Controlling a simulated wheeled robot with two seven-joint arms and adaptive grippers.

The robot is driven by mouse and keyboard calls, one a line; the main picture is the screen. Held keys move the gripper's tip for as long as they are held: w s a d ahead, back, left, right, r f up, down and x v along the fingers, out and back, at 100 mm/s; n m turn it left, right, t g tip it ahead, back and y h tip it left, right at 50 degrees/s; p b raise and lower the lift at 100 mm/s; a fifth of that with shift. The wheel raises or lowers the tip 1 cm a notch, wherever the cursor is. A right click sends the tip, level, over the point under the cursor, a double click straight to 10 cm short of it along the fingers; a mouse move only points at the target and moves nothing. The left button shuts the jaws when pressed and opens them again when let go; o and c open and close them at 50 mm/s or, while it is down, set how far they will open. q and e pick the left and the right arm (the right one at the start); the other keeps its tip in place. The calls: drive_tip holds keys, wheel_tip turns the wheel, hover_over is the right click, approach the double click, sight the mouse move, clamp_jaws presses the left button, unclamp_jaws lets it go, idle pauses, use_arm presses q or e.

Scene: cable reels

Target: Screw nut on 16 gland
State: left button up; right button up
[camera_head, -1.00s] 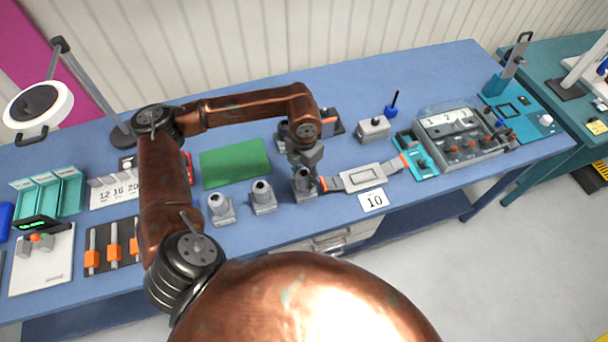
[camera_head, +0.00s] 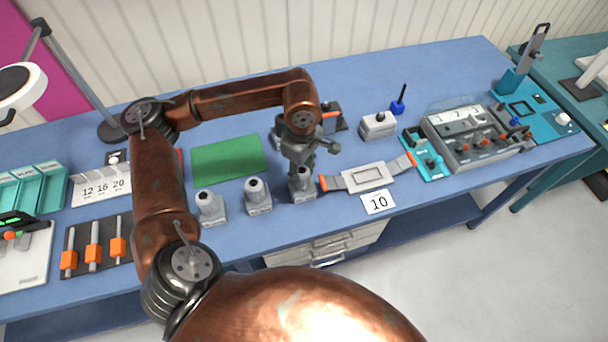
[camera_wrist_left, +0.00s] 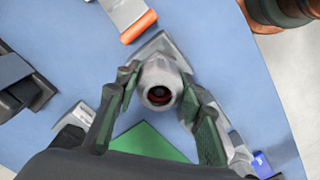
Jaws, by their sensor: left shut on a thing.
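Three grey gland stands are in a row at the bench's front: a left one (camera_head: 210,207), a middle one (camera_head: 258,196) and a right one (camera_head: 303,187). My left gripper (camera_head: 303,168) points down over the right one. In the left wrist view, its two dark fingers (camera_wrist_left: 160,82) close around the sides of a round grey nut (camera_wrist_left: 160,76) at the top of that stand. The nut's centre is a dark hole with some red inside. I cannot read a size on it or tell how far it is threaded. My right gripper is not in view.
A grey strap-like fixture (camera_head: 369,176) with orange ends and a card marked 10 (camera_head: 378,202) lie right of the stands. A green mat (camera_head: 228,160) lies behind. Orange-handled tools (camera_head: 93,254) and a 12 16 20 holder (camera_head: 101,188) are at the left.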

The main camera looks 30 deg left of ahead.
use_arm(q)
drive_tip(key=m+b, duration=0.1)
drive_tip(key=m, duration=0.3)
drive_tip(key=shift+w+a+b, duration=0.15)
drive_tip(key=shift+w+b, duration=0.05)
drive_tip(key=shift+b, duration=0.2)
drive_tip(key=shift+r+m, duration=0.2)
drive_tip(key=shift+m, duration=0.3)
drive_tip(key=o, duration=1)
drive_tip(key=shift+o, duration=0.8)
drive_tip(key=shift+f, duration=0.1)
